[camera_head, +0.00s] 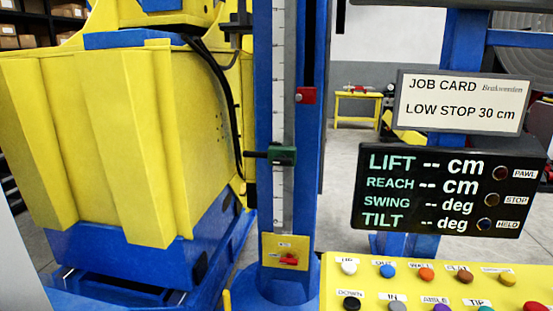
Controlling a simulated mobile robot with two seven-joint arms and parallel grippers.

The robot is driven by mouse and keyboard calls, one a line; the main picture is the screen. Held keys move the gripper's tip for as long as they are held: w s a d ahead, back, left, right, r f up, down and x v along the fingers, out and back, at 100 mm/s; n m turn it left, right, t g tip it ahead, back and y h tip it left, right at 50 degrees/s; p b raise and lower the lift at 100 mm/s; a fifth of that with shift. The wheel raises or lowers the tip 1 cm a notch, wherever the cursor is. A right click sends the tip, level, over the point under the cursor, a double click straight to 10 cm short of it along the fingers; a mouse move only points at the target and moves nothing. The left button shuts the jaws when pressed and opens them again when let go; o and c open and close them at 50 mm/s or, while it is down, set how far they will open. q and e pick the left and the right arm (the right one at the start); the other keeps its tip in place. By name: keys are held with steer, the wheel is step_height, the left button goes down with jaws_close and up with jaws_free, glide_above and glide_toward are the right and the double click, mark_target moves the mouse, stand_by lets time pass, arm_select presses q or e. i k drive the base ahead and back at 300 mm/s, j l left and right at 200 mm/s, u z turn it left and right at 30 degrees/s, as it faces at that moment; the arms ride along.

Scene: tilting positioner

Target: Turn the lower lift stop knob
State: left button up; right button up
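A blue column (308,190) with a graduated scale strip (279,90) stands in the middle of the head view. A dark green block (283,155) sits low on the scale, with a dark rod sticking out to its left. A smaller red block (306,95) sits higher, on the column's right side. I cannot tell for certain which part is the lower lift stop knob. A job card (460,102) at the right reads "LOW STOP 30 cm". Neither of my grippers is in view.
A black display (447,188) shows dashes for lift, reach, swing and tilt. A yellow panel (440,275) with several coloured buttons is at the lower right. A yellow plate (286,250) with a red lever is low on the column. A large yellow machine (120,140) fills the left.

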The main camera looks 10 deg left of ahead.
mark_target(282, 160)
steer(key=i+j+u, duration=0.15)
steer(key=u, duration=0.25)
steer(key=i+j+u, duration=0.2)
steer(key=u, duration=0.15)
steer(key=i+j+u, duration=0.15)
steer(key=u, duration=0.25)
steer(key=i, duration=0.1)
